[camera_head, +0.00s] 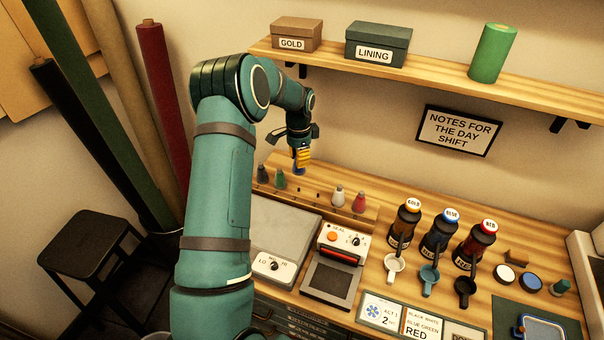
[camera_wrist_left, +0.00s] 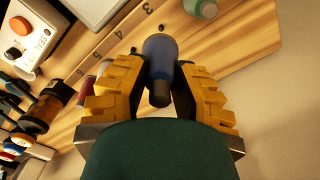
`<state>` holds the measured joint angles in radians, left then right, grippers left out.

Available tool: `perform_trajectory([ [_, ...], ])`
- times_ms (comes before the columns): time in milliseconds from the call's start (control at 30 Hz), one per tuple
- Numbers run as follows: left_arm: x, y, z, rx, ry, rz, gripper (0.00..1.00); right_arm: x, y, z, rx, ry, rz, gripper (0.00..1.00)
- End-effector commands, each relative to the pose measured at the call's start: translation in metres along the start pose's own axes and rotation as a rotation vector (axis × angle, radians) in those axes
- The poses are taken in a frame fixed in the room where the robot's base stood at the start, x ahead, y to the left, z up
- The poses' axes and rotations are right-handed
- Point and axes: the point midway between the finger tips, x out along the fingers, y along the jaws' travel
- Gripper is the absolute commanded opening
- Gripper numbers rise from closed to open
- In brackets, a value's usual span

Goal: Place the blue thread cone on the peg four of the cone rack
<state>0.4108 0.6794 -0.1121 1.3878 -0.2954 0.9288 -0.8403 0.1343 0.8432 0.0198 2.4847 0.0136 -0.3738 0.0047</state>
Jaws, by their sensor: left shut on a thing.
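My left gripper (camera_head: 300,155) is shut on the blue thread cone (camera_head: 299,171) and holds it above the cone rack. In the left wrist view the cone (camera_wrist_left: 160,52) sits between the yellow fingers of the gripper (camera_wrist_left: 158,85), its narrow end toward the camera. The cone rack (camera_head: 322,207) is a wooden strip along the wall side of the table. In the left wrist view its board (camera_wrist_left: 228,45) shows printed numbers, among them 3, 4 and 5. Small dark bare pegs show in its middle. Whether the cone touches a peg cannot be told. My right gripper is not in view.
On the rack, a dark cone (camera_head: 263,173) and a green cone (camera_head: 280,178) stand left; a white cone (camera_head: 338,196) and a red cone (camera_head: 358,202) stand right. A sealing device (camera_head: 334,265) and bottles (camera_head: 440,232) stand in front. A shelf (camera_head: 430,75) hangs above.

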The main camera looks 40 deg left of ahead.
Motion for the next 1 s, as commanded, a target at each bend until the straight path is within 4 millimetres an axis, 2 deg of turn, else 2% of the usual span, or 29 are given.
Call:
perform_trajectory([
  [200,-0.009,0.030,-0.033,0.153,0.025,0.004,0.00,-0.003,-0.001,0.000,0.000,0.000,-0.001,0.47],
  [333,0.003,0.045,-0.046,0.230,0.036,0.005,0.00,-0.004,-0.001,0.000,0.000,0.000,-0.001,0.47],
  [533,0.039,0.045,-0.047,0.234,0.036,0.005,0.00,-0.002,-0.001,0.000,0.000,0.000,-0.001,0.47],
  [767,0.057,0.044,-0.047,0.233,0.038,0.002,0.00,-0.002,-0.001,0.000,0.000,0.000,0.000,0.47],
  [1000,0.087,0.045,-0.047,0.233,0.036,0.004,0.00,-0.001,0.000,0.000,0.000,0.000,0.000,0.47],
])
